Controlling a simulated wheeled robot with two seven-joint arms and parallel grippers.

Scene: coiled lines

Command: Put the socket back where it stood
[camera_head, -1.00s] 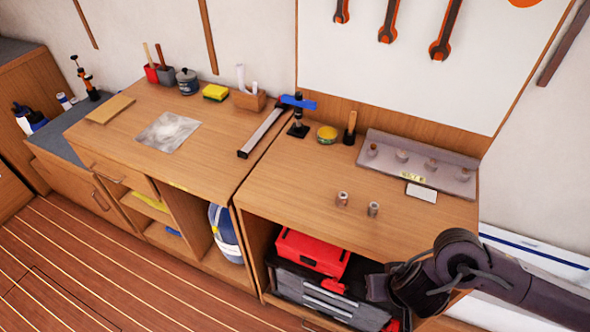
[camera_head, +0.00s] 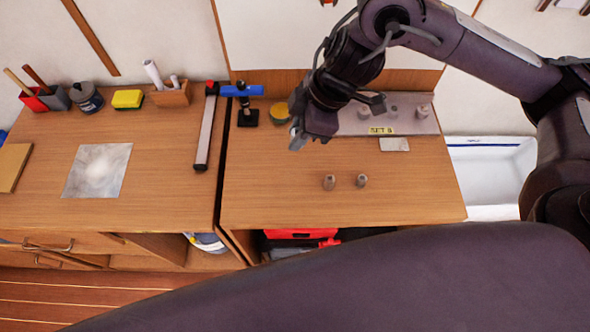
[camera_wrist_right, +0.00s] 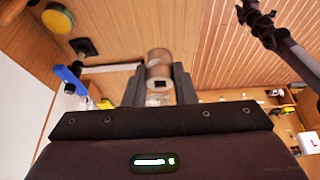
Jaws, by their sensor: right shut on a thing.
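My right gripper (camera_head: 297,138) hangs over the right bench, near the left end of the socket rail (camera_head: 350,122). In the right wrist view its fingers (camera_wrist_right: 159,92) are shut on a grey-brown metal socket (camera_wrist_right: 158,62) with a square hole facing the camera. Two similar sockets, a left one (camera_head: 329,182) and a right one (camera_head: 361,180), stand on the bench in front of the rail. Another socket (camera_head: 422,111) shows on the rail's right part. My arm hides much of the rail. A dark arm end, seemingly my left gripper (camera_wrist_right: 256,16), shows small in the wrist view; its jaws are unclear.
A yellow-topped round tin (camera_head: 279,112) and a blue-and-black clamp-like tool (camera_head: 243,100) stand left of the gripper. A pale card (camera_head: 394,144) lies at the rail's front. The front of the right bench (camera_head: 270,200) is clear. A white basin (camera_head: 492,170) is at the right.

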